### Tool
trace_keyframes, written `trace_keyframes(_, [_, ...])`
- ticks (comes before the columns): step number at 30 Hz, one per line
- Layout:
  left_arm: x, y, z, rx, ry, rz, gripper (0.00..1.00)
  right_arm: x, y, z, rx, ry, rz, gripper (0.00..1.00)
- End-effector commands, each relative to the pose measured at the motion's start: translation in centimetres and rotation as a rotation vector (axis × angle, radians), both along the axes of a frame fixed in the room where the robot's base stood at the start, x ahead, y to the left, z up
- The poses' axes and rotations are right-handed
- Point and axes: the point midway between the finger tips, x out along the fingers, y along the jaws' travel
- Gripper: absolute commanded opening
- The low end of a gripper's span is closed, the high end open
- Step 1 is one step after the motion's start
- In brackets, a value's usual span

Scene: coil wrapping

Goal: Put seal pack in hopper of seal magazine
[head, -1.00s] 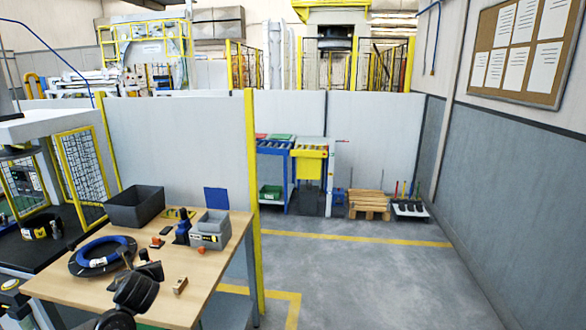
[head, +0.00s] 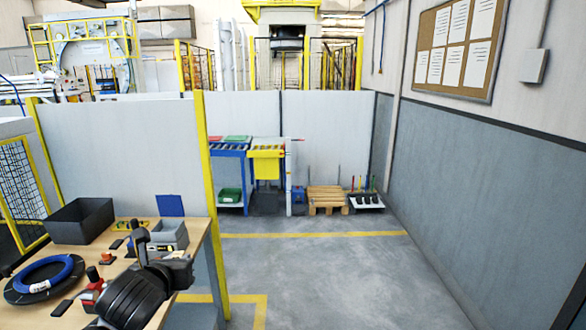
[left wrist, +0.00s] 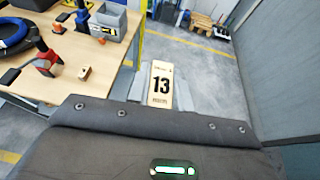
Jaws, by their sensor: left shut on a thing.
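My left gripper (left wrist: 160,98) is shut on a flat cream pack marked 13 (left wrist: 161,80), which I take for the seal pack, in the left wrist view. A grey finger lies on each side of it. In the head view my left gripper (head: 172,270) is dark and in front of the table's right end; the pack cannot be made out there. A grey open box with a label (head: 168,236) stands on the table, also seen in the left wrist view (left wrist: 107,20). I cannot tell whether it is the seal magazine. My right gripper is not in view.
The wooden table (head: 35,312) bears a dark bin (head: 82,220), a blue-and-black coil (head: 44,278) and a red-handled tool (left wrist: 45,60). A small tan block (left wrist: 84,72) lies near its edge. Open floor (head: 330,275) lies right of the table, beside a grey wall (head: 480,200).

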Motion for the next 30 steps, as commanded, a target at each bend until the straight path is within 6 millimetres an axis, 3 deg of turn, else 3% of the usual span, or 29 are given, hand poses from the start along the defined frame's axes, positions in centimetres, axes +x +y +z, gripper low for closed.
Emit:
trace_keyframes(7, [-2.6,-3.9,2.3,-0.003,-0.003,-0.102,0.00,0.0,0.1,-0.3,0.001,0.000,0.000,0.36])
trace_keyframes(21, [-2.4,-3.6,-5.6,0.000,0.000,-0.094,0.00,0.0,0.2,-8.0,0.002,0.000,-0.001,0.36])
trace_keyframes(30, [-2.4,-3.5,-7.7,0.000,-0.001,-0.094,0.00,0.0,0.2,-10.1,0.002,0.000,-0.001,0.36])
